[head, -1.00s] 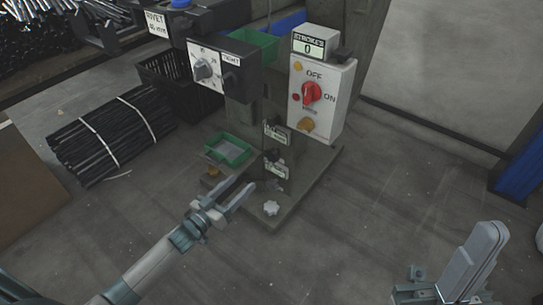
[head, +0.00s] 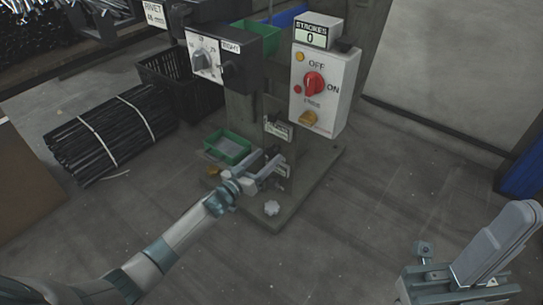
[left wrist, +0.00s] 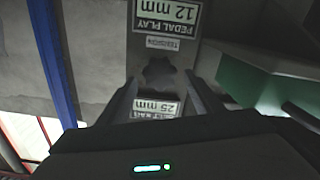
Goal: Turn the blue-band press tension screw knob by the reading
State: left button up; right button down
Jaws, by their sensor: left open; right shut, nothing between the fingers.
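A dark star-shaped knob (left wrist: 159,76) shows in the left wrist view on the press column, beside a small TENSION label (left wrist: 162,43). A plate (left wrist: 168,14) reading PEDAL PLAY 12 mm and a plate (left wrist: 157,107) reading 25 mm flank it, upside down in that view. My left gripper (head: 277,168) is open in front of the column; in the left wrist view its fingers (left wrist: 162,92) stand either side of the knob. I cannot tell whether they touch it. In the head view the gripper hides the knob. My right gripper (head: 462,272) is shut and empty, well right of the press.
Above are the switch box (head: 340,75), the strokes counter (head: 310,39) reading 0, and the dial box (head: 238,75). Black rods lie left.

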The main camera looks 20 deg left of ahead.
aim_at(271, 154)
pick_arm(q)
jog(key=shift+b+x, duration=0.45)
jog(key=shift+x, duration=1.4)
jog(key=c, duration=1.1)
